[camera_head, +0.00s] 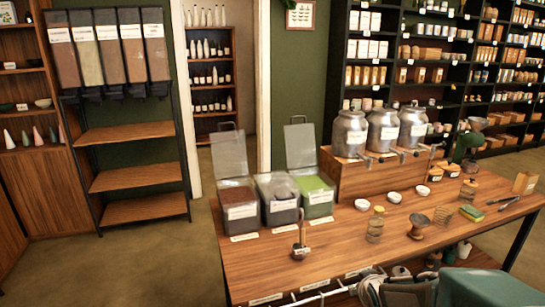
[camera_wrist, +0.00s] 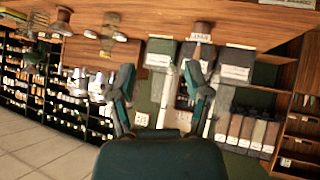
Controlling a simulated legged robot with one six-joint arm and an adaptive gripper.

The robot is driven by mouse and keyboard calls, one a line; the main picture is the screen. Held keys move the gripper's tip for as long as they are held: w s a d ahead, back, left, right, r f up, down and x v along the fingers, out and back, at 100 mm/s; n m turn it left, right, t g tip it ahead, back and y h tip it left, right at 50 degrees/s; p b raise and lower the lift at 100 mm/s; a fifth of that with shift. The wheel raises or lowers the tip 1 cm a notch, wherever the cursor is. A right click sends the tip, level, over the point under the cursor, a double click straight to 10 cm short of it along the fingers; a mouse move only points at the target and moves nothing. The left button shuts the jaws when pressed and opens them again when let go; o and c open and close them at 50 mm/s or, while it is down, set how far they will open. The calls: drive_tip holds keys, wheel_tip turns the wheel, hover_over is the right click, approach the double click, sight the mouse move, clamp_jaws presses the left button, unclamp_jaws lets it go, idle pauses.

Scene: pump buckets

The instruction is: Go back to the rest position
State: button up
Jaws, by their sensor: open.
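My gripper (camera_wrist: 160,75) shows in the wrist view with its two dark green fingers spread apart. Nothing is between the fingers. Beyond them, upside down in that view, are the lidded bins (camera_wrist: 236,64) and the edge of the wooden table (camera_wrist: 256,22). The fingers look apart from these things, though the gap is hard to judge. In the head view, dark green parts of my arm fill the lower right corner, in front of the table (camera_head: 345,235). I cannot make out the fingers there.
Metal urns (camera_head: 349,134) stand on a wooden box (camera_head: 345,172) behind. Bowls, jars and a scoop (camera_head: 300,248) lie about the tabletop. Floor (camera_head: 140,265) at left is clear.

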drive_tip(key=s+a+r+g, duration=0.1)
drive_tip(key=s+a+r, duration=0.1)
drive_tip(key=s, duration=0.5)
drive_tip(key=s+a+r+m+g, duration=0.1)
drive_tip(key=s+a+r, duration=0.1)
drive_tip(key=s+r, duration=0.3)
drive_tip(key=s+a+r+m+g+y, duration=0.1)
drive_tip(key=s+r, duration=0.3)
drive_tip(key=s, duration=0.6)
drive_tip(key=shift+a+g, duration=0.4)
drive_tip(key=shift+a, duration=0.2)
